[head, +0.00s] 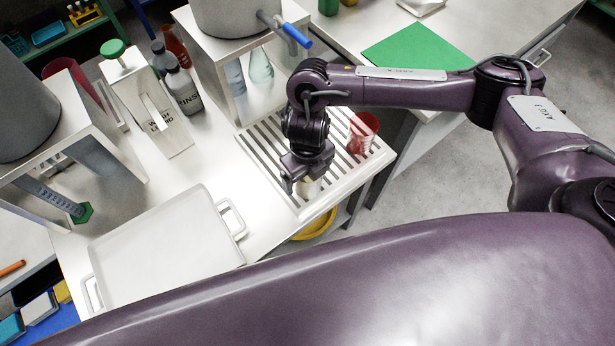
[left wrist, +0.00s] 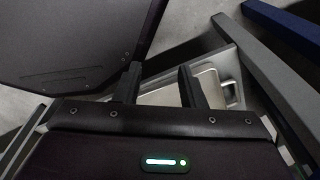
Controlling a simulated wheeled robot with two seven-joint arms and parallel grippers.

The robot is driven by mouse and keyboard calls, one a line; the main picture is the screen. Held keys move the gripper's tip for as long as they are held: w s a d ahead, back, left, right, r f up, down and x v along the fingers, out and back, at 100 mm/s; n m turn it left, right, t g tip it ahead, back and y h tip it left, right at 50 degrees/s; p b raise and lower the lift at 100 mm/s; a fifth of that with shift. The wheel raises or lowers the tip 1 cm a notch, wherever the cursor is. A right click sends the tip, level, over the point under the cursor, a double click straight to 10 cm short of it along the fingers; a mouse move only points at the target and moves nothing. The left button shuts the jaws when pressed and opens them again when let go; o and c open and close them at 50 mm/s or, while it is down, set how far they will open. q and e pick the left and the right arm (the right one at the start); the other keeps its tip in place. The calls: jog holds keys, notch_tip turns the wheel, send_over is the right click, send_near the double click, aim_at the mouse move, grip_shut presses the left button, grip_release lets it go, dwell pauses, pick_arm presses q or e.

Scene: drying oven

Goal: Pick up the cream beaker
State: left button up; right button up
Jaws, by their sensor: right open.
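The cream beaker (head: 310,187) stands on the slatted white rack (head: 262,160) in the head view. Only a small part of it shows below my right gripper (head: 303,180), which hides the rest. The right gripper is open and points down at the beaker. I cannot tell whether its fingers are around the beaker or just above it. My left gripper (left wrist: 158,84) shows only in the left wrist view. Its two dark fingers are apart with nothing held between them.
A red beaker (head: 362,133) stands on the rack, right of the right gripper. A white tray (head: 165,250) lies at the front left. A green mat (head: 418,52) lies on the far bench.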

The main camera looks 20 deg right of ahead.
pick_arm(q)
jog(key=shift+s+f, duration=0.1)
jog(key=shift+s, duration=0.55)
pick_arm(e)
jog(key=c, duration=1.1)
jog(key=shift+o, duration=0.2)
